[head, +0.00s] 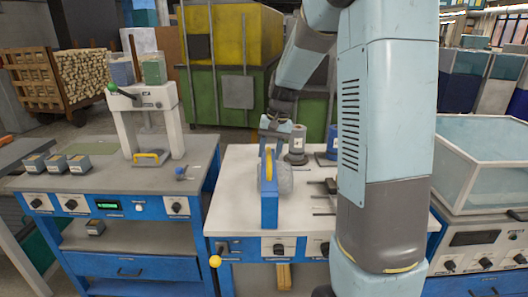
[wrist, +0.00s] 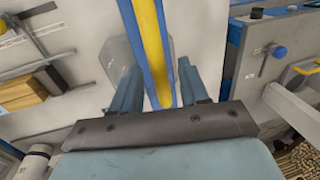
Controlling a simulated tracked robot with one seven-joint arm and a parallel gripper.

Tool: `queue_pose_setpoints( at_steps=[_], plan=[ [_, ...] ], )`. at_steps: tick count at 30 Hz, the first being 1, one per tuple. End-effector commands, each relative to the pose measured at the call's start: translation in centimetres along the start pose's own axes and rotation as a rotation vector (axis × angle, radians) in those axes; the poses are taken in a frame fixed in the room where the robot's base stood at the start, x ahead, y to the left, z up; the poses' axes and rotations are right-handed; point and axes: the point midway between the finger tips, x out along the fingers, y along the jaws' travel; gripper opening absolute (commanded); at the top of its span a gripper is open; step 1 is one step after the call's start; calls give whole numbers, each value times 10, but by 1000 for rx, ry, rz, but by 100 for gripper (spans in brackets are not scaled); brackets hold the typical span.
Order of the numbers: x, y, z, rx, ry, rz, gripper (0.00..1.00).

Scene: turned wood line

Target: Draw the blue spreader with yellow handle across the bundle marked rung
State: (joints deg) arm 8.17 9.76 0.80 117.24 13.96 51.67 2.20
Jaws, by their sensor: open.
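The blue spreader (head: 269,208) stands upright on the right-hand workbench, its yellow handle (head: 268,166) along the top. A pale grey, rounded bundle (head: 286,181) sits just behind it, partly hidden; I cannot read a mark on it. My gripper (head: 271,138) is open, pointing down at the handle. In the wrist view the spreader's yellow handle (wrist: 152,45) runs between the two fingers of my gripper (wrist: 160,88), with room on both sides. I cannot tell how far the fingertips reach down past the handle.
Grey canisters (head: 297,145) stand behind the bundle, and thin dark tools (head: 325,198) lie to its right. A left workbench (head: 110,178) holds a white press (head: 150,120) and small boxes (head: 79,164). A clear-walled tank (head: 480,160) stands at the right.

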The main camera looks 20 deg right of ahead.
Motion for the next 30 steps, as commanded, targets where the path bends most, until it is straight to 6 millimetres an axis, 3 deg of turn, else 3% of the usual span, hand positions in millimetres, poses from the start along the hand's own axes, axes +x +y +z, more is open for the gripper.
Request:
queue_pose_setpoints(
  at_steps=[4,18,29,30],
  plan=[
    [0,0,0,0,0,0,43],
    [0,0,0,0,0,0,0],
    [0,-1,0,-1,0,-1,0],
    [4,-21,7,-8,-2,-2,0]
  ],
)
